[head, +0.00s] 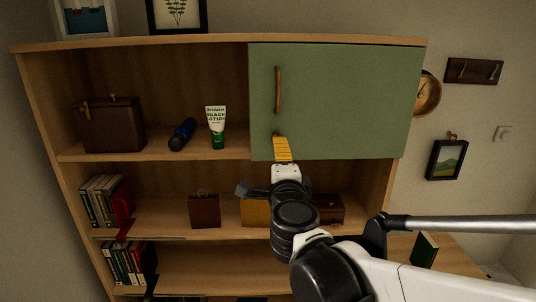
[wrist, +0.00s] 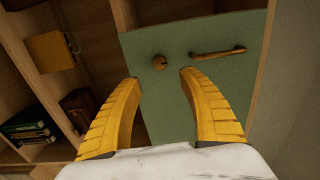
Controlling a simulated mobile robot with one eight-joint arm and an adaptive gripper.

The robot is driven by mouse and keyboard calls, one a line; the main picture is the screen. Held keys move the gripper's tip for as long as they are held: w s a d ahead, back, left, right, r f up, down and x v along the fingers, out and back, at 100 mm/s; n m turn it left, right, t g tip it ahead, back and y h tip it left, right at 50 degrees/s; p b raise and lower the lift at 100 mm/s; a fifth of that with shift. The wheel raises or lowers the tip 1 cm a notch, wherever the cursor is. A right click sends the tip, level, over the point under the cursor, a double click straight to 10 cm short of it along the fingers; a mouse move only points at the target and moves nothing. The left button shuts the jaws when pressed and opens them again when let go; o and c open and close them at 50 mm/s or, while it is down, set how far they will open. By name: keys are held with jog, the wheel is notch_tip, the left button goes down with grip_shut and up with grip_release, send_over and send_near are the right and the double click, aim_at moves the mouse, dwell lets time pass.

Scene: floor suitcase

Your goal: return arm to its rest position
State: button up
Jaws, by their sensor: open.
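My gripper (head: 281,149) is raised in front of the lower left part of the green cabinet door (head: 340,100) in the head view. In the wrist view my gripper (wrist: 160,77) shows two yellow ribbed fingers spread apart with nothing between them. The green door (wrist: 165,110) lies behind the fingers, with a round knob (wrist: 159,62) just beyond the gap and a bar handle (wrist: 218,52) beyond the right fingertip. I cannot tell how far the fingers are from the door.
The wooden shelf unit (head: 155,157) holds a brown case (head: 110,124), a blue bottle (head: 182,134), a lotion tube (head: 216,128), books (head: 101,200) and a small brown box (head: 204,211). A framed picture (head: 446,159) hangs on the wall at the right.

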jog(key=s+f+n+g+y+b, duration=0.1)
jog(key=s+f+n+y+b, duration=0.1)
jog(key=s+f+n+b, duration=0.4)
jog(key=s+a+f+n+g+y+b, duration=0.15)
jog(key=f+n+b, duration=0.25)
jog(key=f, duration=0.4)
jog(key=s+f+n+g+y+b, duration=0.2)
jog(key=s+f+n+y+b, duration=0.1)
jog(key=s+f+n+b, duration=0.25)
jog(key=s+d+f+n+g+h+b, duration=0.1)
jog(key=s+d+f+g+h+b, duration=0.2)
jog(key=f, duration=0.8)
jog(key=s+d+f+n+g+h+b, duration=0.1)
jog(key=s+d+f+g+h+b, duration=0.2)
jog(key=s+d+f+b, duration=0.2)
jog(key=s+d+f, duration=0.3)
jog(key=d+f, duration=0.1)
jog(key=f, duration=0.3)
jog(key=shift+s+d+n, duration=0.25)
jog(key=shift+d+n, duration=0.1)
jog(key=shift+d, duration=0.05)
jog(key=shift+f, duration=0.1)
